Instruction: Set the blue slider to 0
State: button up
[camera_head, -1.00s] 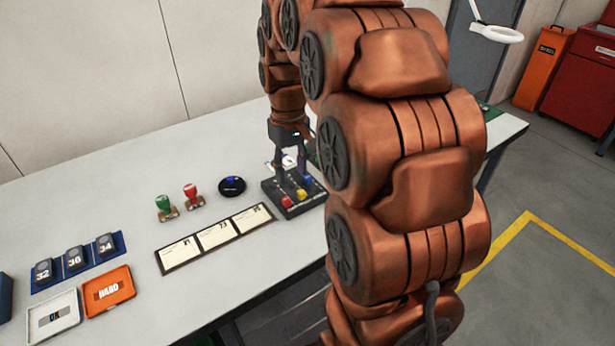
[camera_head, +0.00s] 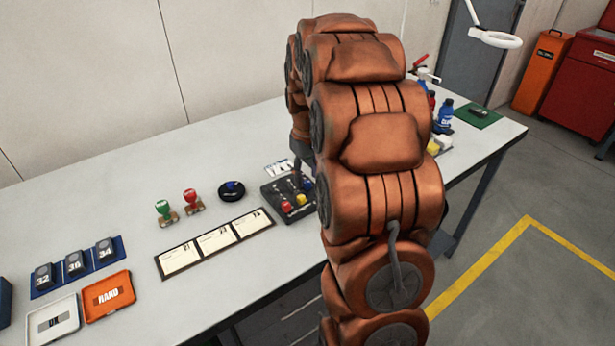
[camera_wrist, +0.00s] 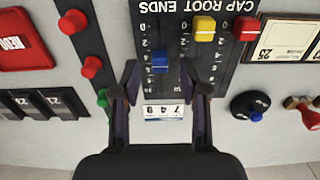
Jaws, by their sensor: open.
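The black slider panel (camera_head: 273,200) sits on the table in the head view, partly hidden by my arm. In the wrist view the slider panel (camera_wrist: 223,75) appears upside down, with a blue slider (camera_wrist: 160,62), a yellow slider (camera_wrist: 204,29) and a red slider (camera_wrist: 245,28). The blue slider stands lower in this picture than the other two, a few marks below the top of its scale; its exact reading is too small to tell. My gripper (camera_wrist: 159,82) is open over the panel, one finger on each side of the blue slider's track. Contact is not visible.
A small number card (camera_wrist: 163,112) lies beside the panel. A round black pad with a blue knob (camera_head: 232,189), red and green stamps (camera_head: 193,200) and a card frame (camera_head: 215,241) are to the panel's left. Bottles (camera_head: 444,115) stand farther right.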

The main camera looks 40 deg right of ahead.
jog(key=shift+f, duration=0.85)
grip_shut()
